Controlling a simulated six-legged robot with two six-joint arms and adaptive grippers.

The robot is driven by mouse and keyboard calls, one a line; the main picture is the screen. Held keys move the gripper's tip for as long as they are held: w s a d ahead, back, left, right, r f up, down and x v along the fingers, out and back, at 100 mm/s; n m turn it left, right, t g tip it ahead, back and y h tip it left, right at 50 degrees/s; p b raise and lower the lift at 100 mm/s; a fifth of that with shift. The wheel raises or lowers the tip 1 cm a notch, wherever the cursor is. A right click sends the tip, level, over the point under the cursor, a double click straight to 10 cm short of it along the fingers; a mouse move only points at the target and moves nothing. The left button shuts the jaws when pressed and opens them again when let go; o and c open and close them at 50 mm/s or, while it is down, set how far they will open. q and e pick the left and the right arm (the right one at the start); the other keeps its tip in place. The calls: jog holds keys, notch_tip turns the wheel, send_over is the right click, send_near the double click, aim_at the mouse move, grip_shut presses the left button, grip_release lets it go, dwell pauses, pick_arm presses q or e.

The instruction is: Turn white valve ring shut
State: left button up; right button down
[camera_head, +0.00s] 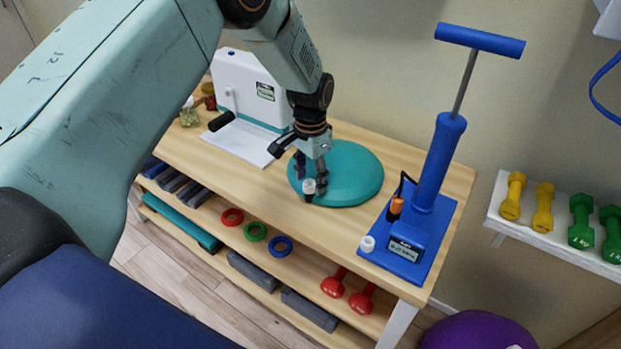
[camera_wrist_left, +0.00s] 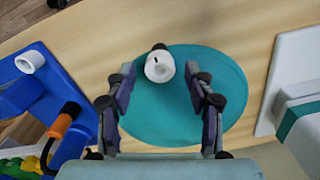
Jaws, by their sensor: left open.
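The white valve ring (camera_wrist_left: 159,67) is a small round cap with a dark mark, at the edge of the round teal cushion (camera_wrist_left: 175,118). In the head view the ring (camera_head: 309,186) shows partly, between my fingers at the cushion's (camera_head: 352,172) near left edge. My left gripper (camera_wrist_left: 160,80) is open, with one finger on each side of the ring and visible gaps in the wrist view. In the head view my left gripper (camera_head: 312,178) points down over the ring. Contact cannot be told. My right gripper is not in view.
A blue hand pump (camera_head: 437,165) stands on a blue base at the right, with a loose-looking white ring (camera_head: 367,243) on the base. A white machine (camera_head: 247,92) stands at the left of the wooden table (camera_head: 405,151). Dumbbells (camera_head: 543,194) rest on a shelf at right.

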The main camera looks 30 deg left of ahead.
pick_arm(q)
notch_tip(320, 180, up, 11)
dwell(0.3)
dwell(0.5)
